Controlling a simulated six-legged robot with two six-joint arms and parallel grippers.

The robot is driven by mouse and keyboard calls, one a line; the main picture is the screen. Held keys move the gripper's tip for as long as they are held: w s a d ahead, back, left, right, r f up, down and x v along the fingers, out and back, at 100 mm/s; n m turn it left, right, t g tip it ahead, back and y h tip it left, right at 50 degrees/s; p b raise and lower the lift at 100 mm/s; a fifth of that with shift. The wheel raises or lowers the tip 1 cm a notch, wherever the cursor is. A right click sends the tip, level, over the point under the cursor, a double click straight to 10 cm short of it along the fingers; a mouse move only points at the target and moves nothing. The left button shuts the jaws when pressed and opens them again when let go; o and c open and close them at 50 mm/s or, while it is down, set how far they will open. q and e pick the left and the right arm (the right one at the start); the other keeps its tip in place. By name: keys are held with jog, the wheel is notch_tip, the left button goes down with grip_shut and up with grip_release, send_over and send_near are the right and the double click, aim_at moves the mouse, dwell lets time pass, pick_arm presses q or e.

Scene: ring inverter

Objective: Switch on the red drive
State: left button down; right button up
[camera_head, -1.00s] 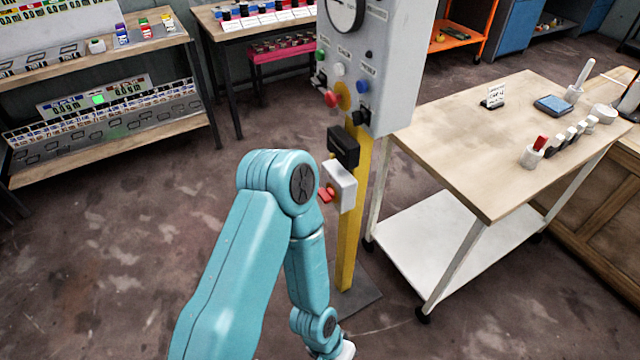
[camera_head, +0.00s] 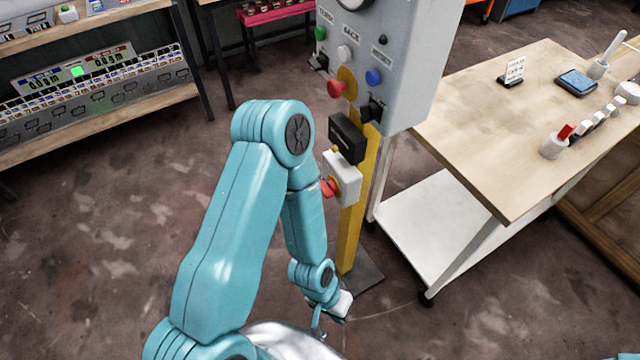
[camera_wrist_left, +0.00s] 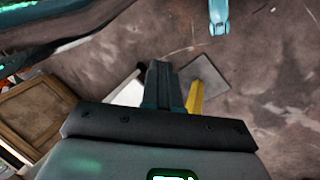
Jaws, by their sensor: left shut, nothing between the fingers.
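A grey control cabinet (camera_head: 405,75) stands on a yellow post (camera_head: 352,235). Its face has a red mushroom button (camera_head: 337,88), a blue button (camera_head: 373,77), a white button (camera_head: 344,53), a green button (camera_head: 320,33) and a black switch (camera_head: 372,110). Below it are a black box (camera_head: 346,138) and a white box (camera_head: 346,170) with a red knob (camera_head: 328,188). I cannot tell which part is the red drive. My left gripper (camera_wrist_left: 163,72) is shut and empty, pointing towards the floor near the post's foot (camera_wrist_left: 207,88).
A wooden-topped table (camera_head: 500,140) with a white lower shelf stands right of the post, holding a card (camera_head: 513,70), a blue pad (camera_head: 576,82) and small items. A shelf of meters (camera_head: 90,85) stands at the left. The floor between is clear.

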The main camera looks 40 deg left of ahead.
pick_arm(q)
jog(key=shift+a, duration=0.1)
jog(key=w+a+r+m+t+p, duration=0.3)
jog(key=w+a+r+t+p, duration=0.25)
jog(key=w+a+r, duration=0.65)
jog(key=a+r+m+t+p, duration=0.1)
jog(key=a+r+m+t, duration=0.1)
jog(key=a+r, duration=0.8)
jog(key=shift+w+a+r+m+y, duration=0.25)
jog(key=shift+a+r+m, duration=0.2)
jog(key=shift+m, duration=0.35)
jog(key=shift+d+t, duration=0.15)
jog(key=shift+t, duration=0.1)
